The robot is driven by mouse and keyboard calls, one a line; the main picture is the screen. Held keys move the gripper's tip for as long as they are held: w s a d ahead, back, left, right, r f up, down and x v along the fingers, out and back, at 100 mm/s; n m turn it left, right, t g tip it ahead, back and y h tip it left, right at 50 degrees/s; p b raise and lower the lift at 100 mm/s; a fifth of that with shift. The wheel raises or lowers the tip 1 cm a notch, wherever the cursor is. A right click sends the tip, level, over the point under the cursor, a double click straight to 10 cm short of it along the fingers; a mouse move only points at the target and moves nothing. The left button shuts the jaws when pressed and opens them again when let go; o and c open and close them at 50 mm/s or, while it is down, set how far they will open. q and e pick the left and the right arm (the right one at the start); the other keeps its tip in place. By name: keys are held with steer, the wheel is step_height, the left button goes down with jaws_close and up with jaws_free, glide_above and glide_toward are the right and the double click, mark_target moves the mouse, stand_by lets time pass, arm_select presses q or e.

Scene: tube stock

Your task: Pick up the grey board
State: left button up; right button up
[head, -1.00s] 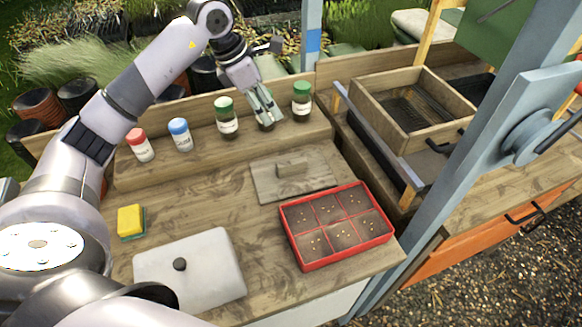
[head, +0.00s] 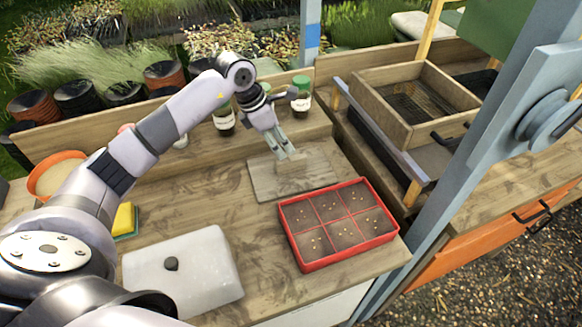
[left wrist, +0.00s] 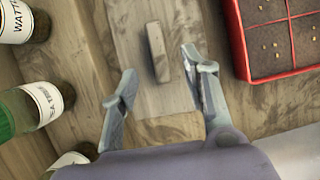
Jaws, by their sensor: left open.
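The grey board (head: 320,172) lies flat on the wooden worktop, behind the red seed tray. A block-shaped handle stands up from its middle; the handle (left wrist: 157,52) shows clearly in the left wrist view. My left gripper (head: 286,155) is open and empty above the board, close over the handle. In the left wrist view its two fingers are spread on either side, with the handle a little beyond the gap. In the head view the fingers partly hide the handle. My right gripper is in neither view.
The red tray (head: 296,253) with soil compartments sits just in front of the board. Jars with green lids (head: 300,98) stand on the back ledge. A white lid (head: 210,265) with a dark knob and a yellow sponge (head: 124,219) lie to the left. A wooden box (head: 400,123) is at right.

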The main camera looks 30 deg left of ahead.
mark_target(290, 158)
arm_select(q)
steer(key=x, duration=0.3)
steer(key=shift+d+f+p, duration=0.1)
steer(key=shift+f+p, duration=0.1)
steer(key=shift+p, duration=0.1)
steer(key=shift+w+d+f+p, duration=0.1)
steer(key=shift+w+f+p, duration=0.05)
steer(key=shift+f+p, duration=0.3)
steer(key=x, duration=0.2)
steer(key=p+x, duration=0.1)
steer(key=shift+w+f, duration=0.1)
steer(key=shift+f, duration=0.35)
steer(key=shift+w+f, duration=0.1)
steer(key=shift+f, duration=0.35)
jaws_close()
steer(key=shift+r, duration=0.1)
